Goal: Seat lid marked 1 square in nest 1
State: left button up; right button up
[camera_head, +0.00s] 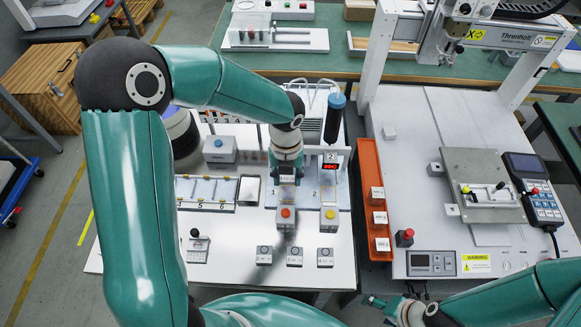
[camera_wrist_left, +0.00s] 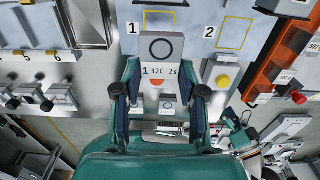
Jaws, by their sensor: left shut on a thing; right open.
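My left gripper (camera_head: 287,172) is over the nest 1 area on the light blue plate, shut on a grey lid. In the left wrist view the lid (camera_wrist_left: 161,48) sits between the two fingers (camera_wrist_left: 160,92). A dark ring shows on its top and "1 32C 2s" on its front. The yellow outline of nest 1 (camera_wrist_left: 159,20) shows just beyond the lid, beside a "1" label; the lid looks about level, and I cannot tell its height above the plate. Nest 2 (camera_wrist_left: 233,34) is to the right. My right gripper (camera_head: 380,304) is open at the bottom, away from the nests.
Several ring-marked blocks (camera_head: 294,258) sit nearer the front. An orange bin (camera_head: 365,165) borders the right side.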

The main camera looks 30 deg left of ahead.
pick_arm(q)
jog(key=b, duration=0.5)
send_over(287, 198)
jog(key=shift+w+f, duration=0.1)
jog(key=shift+f, duration=3)
jog(key=shift+f+b, duration=0.5)
jog(key=shift+f, duration=0.25)
jog(key=o, duration=1)
jog(key=shift+r, duration=0.1)
